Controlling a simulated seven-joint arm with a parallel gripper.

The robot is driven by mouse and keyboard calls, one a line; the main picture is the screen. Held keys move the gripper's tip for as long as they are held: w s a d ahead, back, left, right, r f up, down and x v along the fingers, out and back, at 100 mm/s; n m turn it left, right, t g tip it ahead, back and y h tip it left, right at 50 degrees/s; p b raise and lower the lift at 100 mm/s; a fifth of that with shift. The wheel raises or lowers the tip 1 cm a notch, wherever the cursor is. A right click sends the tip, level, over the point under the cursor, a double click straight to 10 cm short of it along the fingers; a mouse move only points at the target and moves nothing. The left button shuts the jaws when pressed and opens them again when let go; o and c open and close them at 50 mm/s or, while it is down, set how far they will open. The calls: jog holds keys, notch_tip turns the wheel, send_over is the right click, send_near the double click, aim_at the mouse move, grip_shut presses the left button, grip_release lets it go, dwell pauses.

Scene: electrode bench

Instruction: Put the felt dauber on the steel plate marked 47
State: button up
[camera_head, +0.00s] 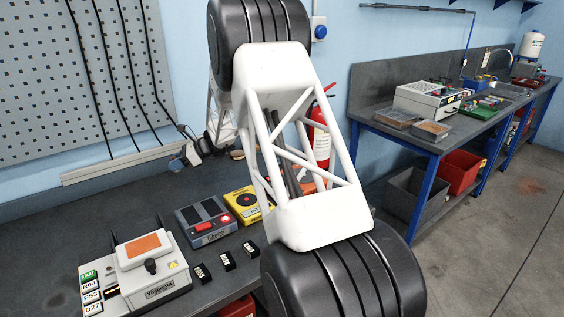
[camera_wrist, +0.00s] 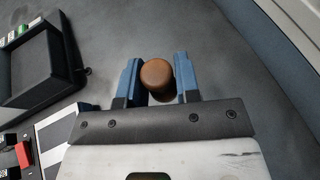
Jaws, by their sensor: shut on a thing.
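In the wrist view my gripper (camera_wrist: 156,82) has its two blue fingers closed on a brown, round-topped thing (camera_wrist: 156,72), which looks like the handle end of the felt dauber. Its lower part is hidden beneath its top, so I cannot tell whether it touches the grey surface below. I cannot make out a steel plate marked 47 in either view.
In the head view, an orange-topped device (camera_head: 147,248), a grey box with a red switch (camera_head: 207,222) and a yellow box (camera_head: 247,204) stand on the dark bench (camera_head: 50,223). The wrist view shows a dark tray (camera_wrist: 73,52) at left and clear grey surface above the fingers.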

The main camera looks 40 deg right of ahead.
jog(key=s+d+r+m+t+h, duration=0.1)
jog(key=s+d+m+t, duration=0.1)
jog(key=d, duration=1.9)
jog(key=s+d+r+m+t+h, duration=0.1)
jog(key=s+d+m+t+h, duration=0.1)
jog(key=d, duration=2)
jog(key=shift+s+d+m+t, duration=0.2)
jog(key=shift+s+m+t, duration=0.2)
jog(key=shift+s, duration=0.15)
jog(key=shift+f, duration=3.1)
jog(key=shift+f, duration=1.85)
jog(key=shift+f, duration=0.1)
